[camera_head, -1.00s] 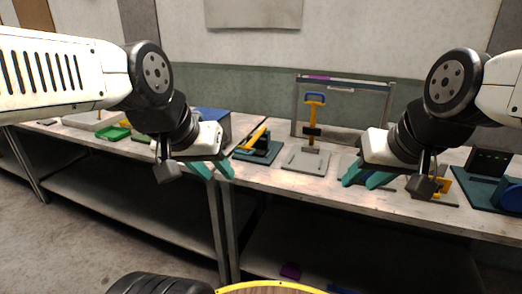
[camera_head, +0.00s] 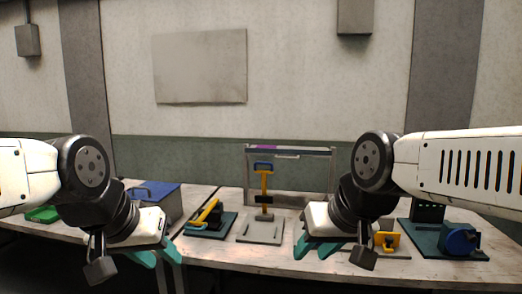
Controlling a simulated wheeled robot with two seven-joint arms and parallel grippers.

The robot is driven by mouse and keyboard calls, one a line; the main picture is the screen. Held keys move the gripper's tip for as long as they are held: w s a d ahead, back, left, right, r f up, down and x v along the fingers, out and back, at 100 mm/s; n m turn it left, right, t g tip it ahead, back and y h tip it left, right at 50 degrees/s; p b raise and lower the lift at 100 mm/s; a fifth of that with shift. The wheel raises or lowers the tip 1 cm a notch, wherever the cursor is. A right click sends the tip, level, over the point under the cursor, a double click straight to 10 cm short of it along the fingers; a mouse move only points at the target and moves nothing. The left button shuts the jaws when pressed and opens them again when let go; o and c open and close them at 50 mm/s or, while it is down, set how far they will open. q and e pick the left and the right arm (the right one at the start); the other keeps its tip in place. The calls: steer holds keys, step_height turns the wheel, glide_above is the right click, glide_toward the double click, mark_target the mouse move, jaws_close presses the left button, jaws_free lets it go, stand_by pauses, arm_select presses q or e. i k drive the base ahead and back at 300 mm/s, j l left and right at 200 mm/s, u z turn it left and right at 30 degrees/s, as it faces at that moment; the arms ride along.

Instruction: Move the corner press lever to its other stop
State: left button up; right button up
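Two levers show on the bench, and I cannot tell by sight which is the corner press lever. A yellow lever (camera_head: 205,213) leans at a slant on a black block on a dark teal base (camera_head: 213,230). My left gripper (camera_head: 158,254), with teal fingers, is open and empty, left of and nearer than the slanted lever. My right gripper (camera_head: 316,248) is open and empty, right of the grey plate. Neither touches a lever.
A blue box (camera_head: 155,197) and a green tray (camera_head: 42,214) are at the left. A grey frame (camera_head: 290,152) stands behind the upright lever. A yellow bracket (camera_head: 387,241) and a teal fixture with a blue wheel (camera_head: 460,238) are at the right.

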mark_target(208, 214)
steer(key=i+j+z, duration=0.1)
steer(key=i+j, duration=0.2)
steer(key=i+j+z, duration=0.15)
steer(key=j, duration=0.25)
steer(key=i+j+z, duration=0.1)
steer(key=i+j, duration=0.25)
steer(key=i+j+z, duration=0.1)
steer(key=i+j, duration=0.15)
steer(key=j, duration=0.2)
steer(key=k+j, duration=0.1)
steer(key=j, duration=0.2)
steer(key=k+j+z, duration=0.1)
steer(key=j, duration=0.25)
steer(key=k+j, duration=0.1)
steer(key=j, duration=0.2)
